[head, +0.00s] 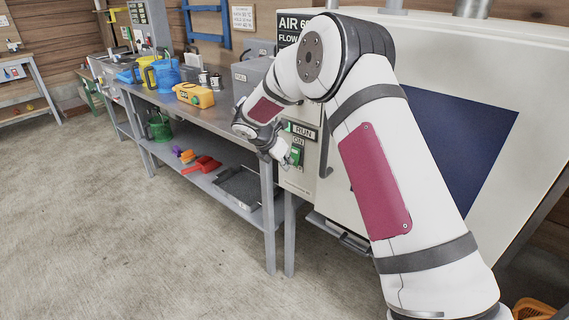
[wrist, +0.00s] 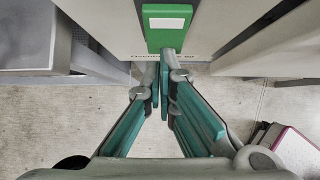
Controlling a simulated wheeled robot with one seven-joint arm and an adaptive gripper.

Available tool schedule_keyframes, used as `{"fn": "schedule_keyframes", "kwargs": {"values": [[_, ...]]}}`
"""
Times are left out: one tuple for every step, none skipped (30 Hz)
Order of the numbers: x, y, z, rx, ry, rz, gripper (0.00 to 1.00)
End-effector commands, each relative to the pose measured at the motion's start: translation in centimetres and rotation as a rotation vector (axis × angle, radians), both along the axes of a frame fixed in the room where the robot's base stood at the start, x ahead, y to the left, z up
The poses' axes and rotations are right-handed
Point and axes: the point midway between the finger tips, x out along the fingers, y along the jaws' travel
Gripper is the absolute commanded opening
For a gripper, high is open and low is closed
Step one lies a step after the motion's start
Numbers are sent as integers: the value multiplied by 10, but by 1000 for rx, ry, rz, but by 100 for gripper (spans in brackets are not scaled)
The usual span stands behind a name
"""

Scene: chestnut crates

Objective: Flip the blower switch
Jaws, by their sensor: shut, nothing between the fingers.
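A green switch (head: 296,155) is on the front panel of the big pale machine (head: 309,184), below a RUN label and an ON label. In the wrist view the green switch (wrist: 166,40) shows a white rectangle on its face, top centre. My gripper (head: 279,153) is at the panel, just left of the switch in the head view. In the wrist view my gripper (wrist: 165,78) has its fingers closed together with nothing between them, the tips just below the switch's lower edge. I cannot tell whether they touch it. The switch's position is unclear.
A dark handle (head: 325,150) is right of the switch. The floor at left is open.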

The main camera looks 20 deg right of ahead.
Motion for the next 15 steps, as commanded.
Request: {"fn": "schedule_keyframes", "kwargs": {"values": [[1,0,-4,-16,-9,3,0],[2,0,-5,-28,-16,3,0],[3,-1,-7,-48,-29,4,0],[3,-1,-9,-64,-40,5,0],[4,-2,-10,-80,-52,4,0],[5,-3,-11,-100,-67,5,0],[4,-5,-9,-103,-68,1,0],[4,-6,-8,-99,-67,-1,0],[4,-6,-7,-98,-68,-1,0],[4,-6,-6,-97,-67,-1,0],[4,-5,-6,-97,-67,-1,0],[4,-5,-6,-97,-67,-1,0],[4,-6,-6,-97,-67,-1,0],[4,-6,-5,-97,-67,-1,0],[4,-6,-5,-97,-67,-1,0]]}}
